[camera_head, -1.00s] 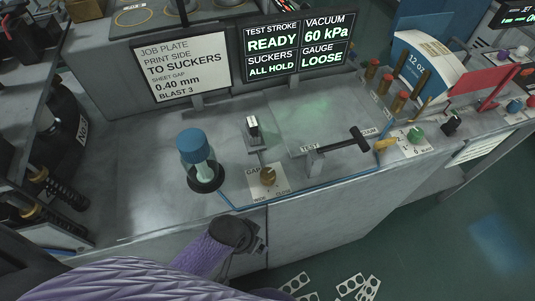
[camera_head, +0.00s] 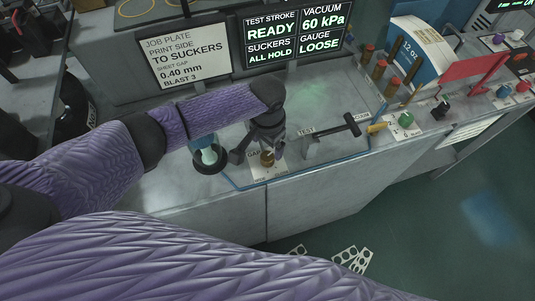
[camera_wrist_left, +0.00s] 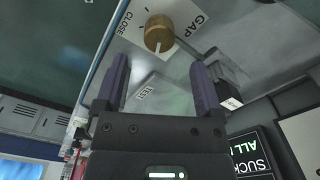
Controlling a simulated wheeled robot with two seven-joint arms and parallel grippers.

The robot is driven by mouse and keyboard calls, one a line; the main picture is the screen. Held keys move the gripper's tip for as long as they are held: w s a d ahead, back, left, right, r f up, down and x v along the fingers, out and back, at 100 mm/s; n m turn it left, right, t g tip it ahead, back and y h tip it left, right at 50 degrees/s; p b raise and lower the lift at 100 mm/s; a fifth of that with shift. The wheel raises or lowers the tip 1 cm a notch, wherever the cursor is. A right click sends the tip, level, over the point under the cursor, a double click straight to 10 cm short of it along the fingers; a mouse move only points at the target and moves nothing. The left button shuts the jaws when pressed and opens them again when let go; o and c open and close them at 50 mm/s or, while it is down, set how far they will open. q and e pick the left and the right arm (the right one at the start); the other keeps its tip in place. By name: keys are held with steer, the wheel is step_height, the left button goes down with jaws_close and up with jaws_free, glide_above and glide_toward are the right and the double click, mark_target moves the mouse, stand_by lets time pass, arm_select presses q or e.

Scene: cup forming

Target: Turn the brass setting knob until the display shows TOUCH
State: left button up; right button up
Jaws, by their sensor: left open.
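The brass setting knob (camera_head: 267,158) stands on a pale GAP plate (camera_head: 271,173) at the bench's front edge. In the left wrist view the knob (camera_wrist_left: 159,33) lies just beyond and between the fingertips, with GAP and CLOSE lettering beside it. My left gripper (camera_head: 257,153) is above the knob, pointing down; its fingers also show in the left wrist view (camera_wrist_left: 160,66), open and empty. The display (camera_head: 295,36) reads TEST STROKE READY, VACUUM 60 kPa, SUCKERS ALL HOLD, GAUGE LOOSE. My right gripper is not in view.
A black TEST lever (camera_head: 340,132) is close on the right. A job plate sign (camera_head: 187,58) stands behind. A green knob (camera_head: 406,119) is farther right.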

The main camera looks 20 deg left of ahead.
mark_target(267, 156)
arm_select(q)
step_height(267, 156, down, 6)
steer(key=shift+f+b, duration=0.1)
steer(key=shift+b, duration=0.65)
jaws_close()
